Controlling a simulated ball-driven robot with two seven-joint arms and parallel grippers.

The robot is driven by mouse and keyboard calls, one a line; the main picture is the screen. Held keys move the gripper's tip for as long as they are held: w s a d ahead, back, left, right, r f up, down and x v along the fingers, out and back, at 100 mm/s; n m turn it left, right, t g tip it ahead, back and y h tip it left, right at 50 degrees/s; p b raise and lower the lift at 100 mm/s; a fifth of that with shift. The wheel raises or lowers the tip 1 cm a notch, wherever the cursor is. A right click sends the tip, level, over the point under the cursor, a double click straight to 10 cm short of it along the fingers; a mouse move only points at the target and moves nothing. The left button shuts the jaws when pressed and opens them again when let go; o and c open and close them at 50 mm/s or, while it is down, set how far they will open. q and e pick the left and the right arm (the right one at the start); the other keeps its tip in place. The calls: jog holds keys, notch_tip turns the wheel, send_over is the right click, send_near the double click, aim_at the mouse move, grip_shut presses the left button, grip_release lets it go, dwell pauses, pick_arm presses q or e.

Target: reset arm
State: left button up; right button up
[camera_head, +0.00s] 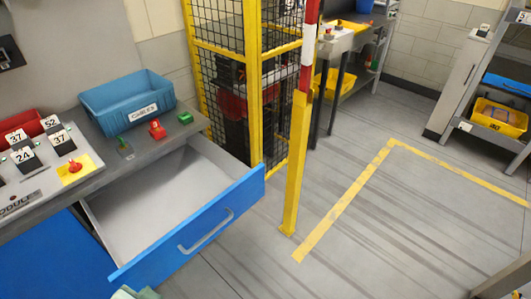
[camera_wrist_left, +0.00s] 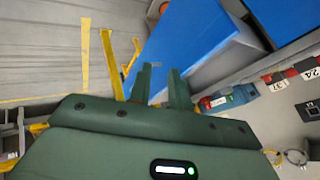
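My left gripper (camera_wrist_left: 160,69) shows in the left wrist view as two dark green fingers with a gap between them. It is open, and nothing shows between the fingers. The blue drawer front (camera_wrist_left: 190,45) lies beyond the fingertips in that view; I cannot tell the distance. A pale green part at the bottom edge of the head view (camera_head: 135,293) looks like my left arm or gripper, mostly cut off. My right gripper is in neither view.
The drawer (camera_head: 190,225) is pulled out and looks empty. The counter holds a blue CABLES bin (camera_head: 127,100), red block (camera_head: 156,130), green block (camera_head: 185,118) and red-knobbed control panel (camera_head: 60,178). A yellow post (camera_head: 297,165) stands beside a caged machine. Marked floor (camera_head: 400,220) is clear.

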pick_arm(q)
jog(key=s+a+r+m+g+y, duration=0.1)
jog(key=a+r+y, duration=0.1)
jog(key=a+r, duration=0.15)
jog(key=s+d+f+g+h, duration=0.1)
jog(key=s+d+f+g, duration=0.15)
jog(key=f, duration=1.15)
jog(key=s+d+f+g+h, duration=0.15)
jog(key=s+f, duration=0.25)
jog(key=f, duration=0.9)
jog(key=s+f+n+g, duration=0.1)
jog(key=s+f, duration=0.6)
jog(key=s, duration=0.2)
jog(key=s+f+n+g+h, duration=0.1)
jog(key=s+f+n, duration=0.1)
jog(key=s+f, duration=0.5)
jog(key=s, duration=0.2)
jog(key=shift+s+a+f, duration=0.15)
jog(key=shift+s+a, duration=0.15)
jog(key=shift+s, duration=0.05)
jog(key=shift+h, duration=0.25)
